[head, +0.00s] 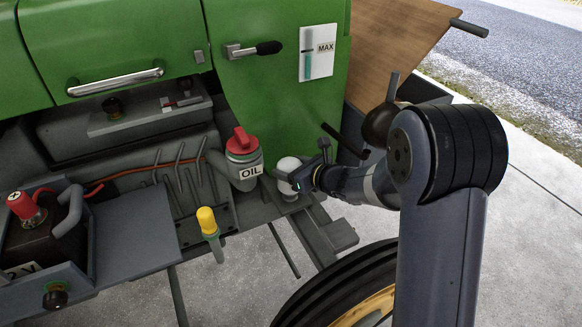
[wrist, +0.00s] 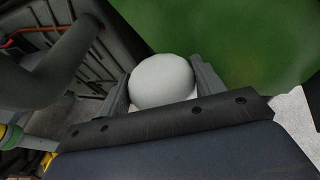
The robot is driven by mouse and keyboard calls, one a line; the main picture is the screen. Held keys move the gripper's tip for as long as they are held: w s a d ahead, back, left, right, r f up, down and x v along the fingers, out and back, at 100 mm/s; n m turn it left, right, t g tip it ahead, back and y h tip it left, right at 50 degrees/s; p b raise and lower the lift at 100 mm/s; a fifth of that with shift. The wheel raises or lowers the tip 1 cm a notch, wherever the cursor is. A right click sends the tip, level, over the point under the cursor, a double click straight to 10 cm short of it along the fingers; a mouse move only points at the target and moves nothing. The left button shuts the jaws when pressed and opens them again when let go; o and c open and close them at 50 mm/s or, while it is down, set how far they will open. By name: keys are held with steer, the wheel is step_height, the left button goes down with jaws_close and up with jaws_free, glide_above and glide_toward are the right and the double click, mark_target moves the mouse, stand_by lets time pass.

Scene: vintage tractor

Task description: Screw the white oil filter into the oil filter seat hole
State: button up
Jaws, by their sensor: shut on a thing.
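The white oil filter (head: 289,165) stands about upright beside the oil filler in the head view. Its rounded white top fills the middle of the wrist view (wrist: 161,80). My gripper (head: 298,177) reaches in from the right and is shut on the filter. In the wrist view, its two grey fingers (wrist: 160,88) lie on either side of the filter. The oil filter seat hole is hidden, and I cannot tell whether the filter's lower end touches it.
The oil filler with a red cap (head: 242,143) stands just left of the filter. A yellow-topped dipstick (head: 207,220) is at lower left. The green tractor body (head: 275,95) rises behind. A large wheel (head: 345,290) lies below my arm.

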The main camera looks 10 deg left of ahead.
steer(key=shift+f+b, duration=0.6)
steer(key=o, duration=1.2)
steer(key=shift+o, duration=0.2)
steer(key=shift+d, duration=0.1)
steer(key=v, duration=1)
steer(key=shift+s+d+r+p, duration=0.2)
steer(key=shift+d+p, duration=0.05)
steer(key=shift+p, duration=0.05)
